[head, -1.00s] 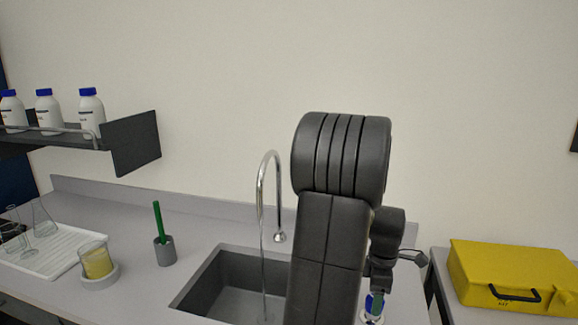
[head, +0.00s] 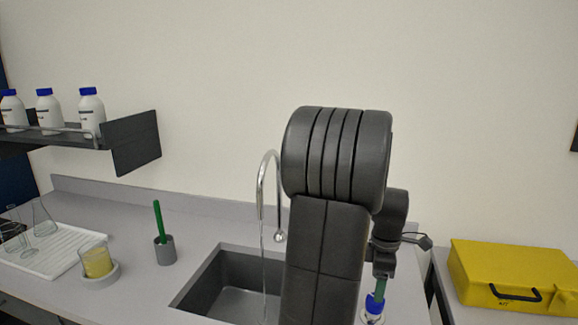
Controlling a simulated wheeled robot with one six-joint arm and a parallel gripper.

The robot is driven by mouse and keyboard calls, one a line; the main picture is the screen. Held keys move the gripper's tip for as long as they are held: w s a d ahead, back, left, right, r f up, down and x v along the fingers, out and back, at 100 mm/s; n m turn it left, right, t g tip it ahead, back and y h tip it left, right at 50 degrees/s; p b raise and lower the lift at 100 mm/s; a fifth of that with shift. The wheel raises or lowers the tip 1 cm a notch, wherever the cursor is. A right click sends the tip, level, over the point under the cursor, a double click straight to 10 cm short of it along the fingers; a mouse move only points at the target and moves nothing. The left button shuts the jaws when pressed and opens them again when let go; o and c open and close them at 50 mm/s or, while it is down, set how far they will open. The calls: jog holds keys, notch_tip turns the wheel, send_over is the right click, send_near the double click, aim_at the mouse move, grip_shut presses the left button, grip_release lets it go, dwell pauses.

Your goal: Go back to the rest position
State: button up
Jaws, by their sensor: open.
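My arm stands up in the middle of the head view, in front of the sink, and hides its right part. My gripper (head: 384,274) is on the right side of the arm, pointing down, small and partly hidden by the arm. It is open. Just below it, over the right end of the counter, is a bottle with a blue cap (head: 374,303) and a green part above it. Whether the gripper touches this is too small to tell.
The sink (head: 225,278) has a tall curved tap (head: 262,190). On the left are a beaker of yellow liquid (head: 97,262), a green-handled brush in a grey cup (head: 165,250), a white drying tray (head: 62,262) with glassware, and a shelf (head: 135,143) of bottles. A yellow case (head: 500,265) sits at right.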

notch_tip(320, 180, up, 9)
notch_tip(320, 180, down, 14)
jog(key=shift+f, duration=0.15)
jog(key=shift+f+m, duration=0.1)
jog(key=shift+m, duration=0.2)
jog(key=m+p, duration=0.1)
jog(key=m, duration=0.7)
jog(key=shift+r+m+p, duration=0.25)
jog(key=shift+m+p, duration=0.05)
notch_tip(320, 180, up, 13)
jog(key=shift+b, duration=0.45)
